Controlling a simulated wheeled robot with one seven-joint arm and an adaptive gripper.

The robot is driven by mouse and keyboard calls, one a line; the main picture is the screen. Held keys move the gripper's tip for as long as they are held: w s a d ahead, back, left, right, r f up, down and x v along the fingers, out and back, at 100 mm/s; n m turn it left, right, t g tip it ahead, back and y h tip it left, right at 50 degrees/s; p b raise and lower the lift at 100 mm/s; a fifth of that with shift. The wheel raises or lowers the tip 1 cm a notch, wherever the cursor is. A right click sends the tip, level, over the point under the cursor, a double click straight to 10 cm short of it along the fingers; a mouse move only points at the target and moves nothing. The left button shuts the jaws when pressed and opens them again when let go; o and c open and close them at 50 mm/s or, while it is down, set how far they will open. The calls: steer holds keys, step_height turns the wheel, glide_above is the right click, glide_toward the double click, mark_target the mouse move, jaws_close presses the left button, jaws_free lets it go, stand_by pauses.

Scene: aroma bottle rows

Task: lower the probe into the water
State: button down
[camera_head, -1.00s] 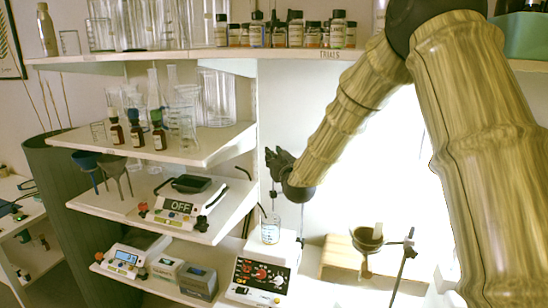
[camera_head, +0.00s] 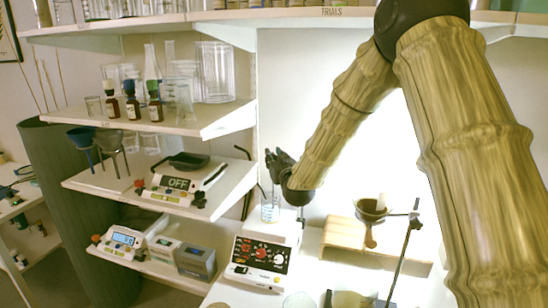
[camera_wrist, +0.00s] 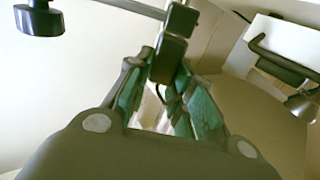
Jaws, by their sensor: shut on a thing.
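My gripper (camera_head: 277,163) is near the middle of the head view, just above a small clear beaker (camera_head: 270,210) with blue markings. The beaker stands on a white stirrer unit (camera_head: 262,262) with red knobs on a black panel. In the wrist view my gripper (camera_wrist: 166,78) has its teal-padded fingers closed around a dark block (camera_wrist: 173,52) on a metal rod (camera_wrist: 182,18), which looks like the probe's holder. The probe itself is hard to make out. Whether its tip is in the water is not clear.
A wooden stand (camera_head: 345,236) with a brown funnel (camera_head: 371,207) and a slanting dark rod (camera_head: 403,255) are to the right. Clear glass vessels (camera_head: 300,300) show at the bottom edge.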

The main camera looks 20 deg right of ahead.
steer(key=shift+s+f, duration=0.1)
steer(key=shift+f, duration=0.15)
steer(key=c, duration=1.2)
jaws_free()
steer(key=shift+c, duration=0.2)
steer(key=shift+r, duration=0.1)
steer(key=s, duration=1.1)
steer(key=shift+s, duration=0.4)
